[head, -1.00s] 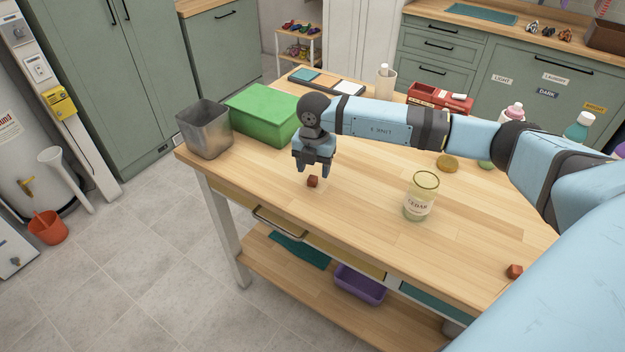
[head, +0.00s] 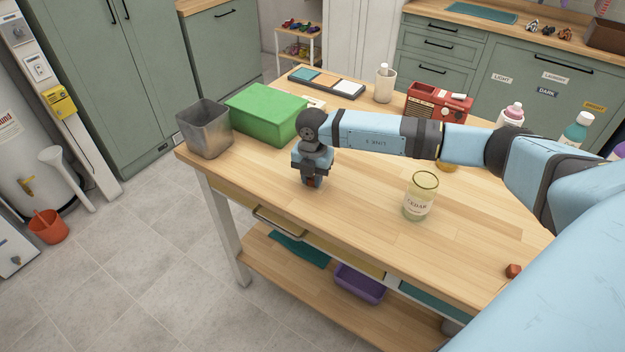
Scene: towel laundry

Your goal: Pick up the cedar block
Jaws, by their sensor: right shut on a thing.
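A small red-brown cedar block (head: 311,181) is at the near left part of the wooden table (head: 370,222). My right gripper (head: 311,183) points down and is shut on this block, whose sides are mostly hidden by the fingers. I cannot tell whether the block still touches the table. A second red-brown block (head: 513,270) lies near the table's front edge at the right. A glass jar labelled CEDAR (head: 421,197) stands on the table between the two blocks. My left gripper is not in view.
A metal bin (head: 205,130) and a green box (head: 264,113) stand to the left of my right gripper.

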